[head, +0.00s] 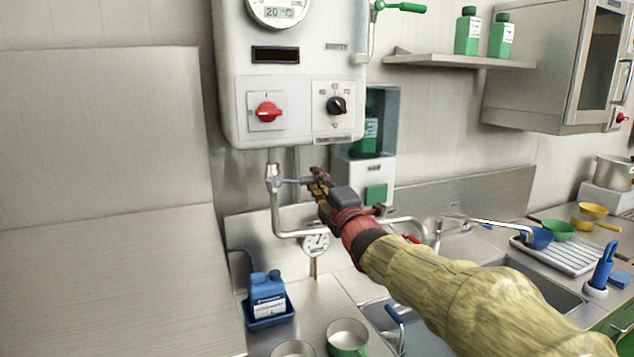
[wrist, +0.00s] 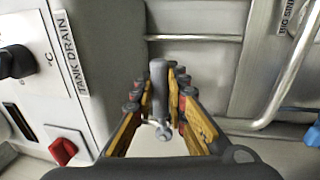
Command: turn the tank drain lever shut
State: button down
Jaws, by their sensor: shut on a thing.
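The tank drain lever (head: 294,181) is a grey handle on the valve (head: 273,178) under the white tank unit. In the head view it sticks out sideways to the right, across the vertical drain pipe (head: 275,212). My gripper (head: 319,184) is at its outer end, and there its fingers partly hide it. In the wrist view the grey lever (wrist: 158,80) lies between the two yellow fingers of my gripper (wrist: 160,92), which are shut on it. A "TANK DRAIN" label (wrist: 71,55) shows to the left.
The white tank unit (head: 290,90) with a red knob (head: 268,111) and black dial (head: 337,105) hangs just above. A round gauge (head: 316,242) and blue canister (head: 267,288) are below. A tap (head: 487,222) stands right.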

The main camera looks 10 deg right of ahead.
jog(key=c, duration=1.9)
grip_release()
jog(key=shift+o, duration=0.5)
jog(key=shift+s, duration=0.1)
jog(key=v, duration=1.1)
jog(key=shift+s+f, duration=0.15)
jog(key=shift+s, duration=0.2)
jog(key=shift+d, duration=0.1)
